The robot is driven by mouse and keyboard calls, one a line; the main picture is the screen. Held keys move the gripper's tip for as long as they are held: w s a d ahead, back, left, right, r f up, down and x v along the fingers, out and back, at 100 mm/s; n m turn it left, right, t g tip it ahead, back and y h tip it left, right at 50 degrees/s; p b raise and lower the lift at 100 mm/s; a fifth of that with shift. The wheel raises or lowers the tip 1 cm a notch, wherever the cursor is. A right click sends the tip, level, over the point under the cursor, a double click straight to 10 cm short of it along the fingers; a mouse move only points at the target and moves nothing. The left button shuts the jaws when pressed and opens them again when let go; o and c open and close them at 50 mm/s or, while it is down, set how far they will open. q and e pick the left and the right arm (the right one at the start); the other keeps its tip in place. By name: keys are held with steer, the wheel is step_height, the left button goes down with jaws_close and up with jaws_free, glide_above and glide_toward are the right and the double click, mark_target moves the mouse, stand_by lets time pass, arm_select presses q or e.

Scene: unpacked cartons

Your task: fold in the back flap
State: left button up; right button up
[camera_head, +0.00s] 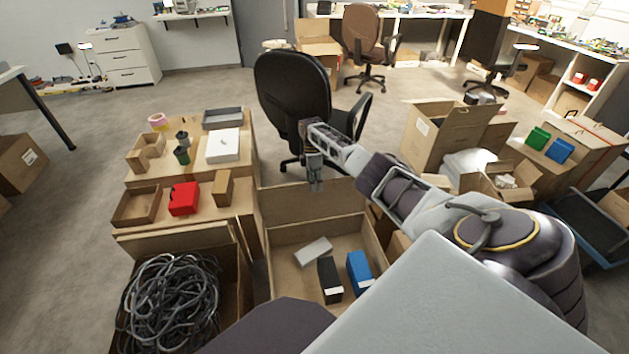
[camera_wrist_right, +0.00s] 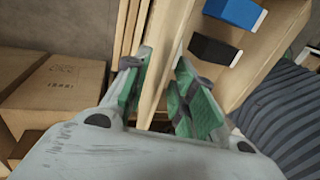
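The open carton (camera_head: 282,283) stands in front of me with a grey box (camera_head: 313,251), a black box (camera_head: 329,280) and a blue box (camera_head: 360,272) inside. Its back flap (camera_head: 320,208) stands up at the far side. My right gripper (camera_head: 315,184) points down at the flap's upper edge. In the right wrist view its fingers (camera_wrist_right: 163,100) are apart, with cardboard between them; whether either pad touches it I cannot tell. The black box (camera_wrist_right: 213,50) and blue box (camera_wrist_right: 235,12) show there too. My left gripper is not in view.
A carton of dark cables (camera_head: 172,300) stands left of the open carton. Behind it is a cardboard surface (camera_head: 150,176) with a red box (camera_head: 184,198) and trays. A black chair (camera_head: 292,95) stands just behind my right gripper. More cartons (camera_head: 440,135) stand at the right.

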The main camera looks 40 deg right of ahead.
jaws_close()
stand_by(0.7)
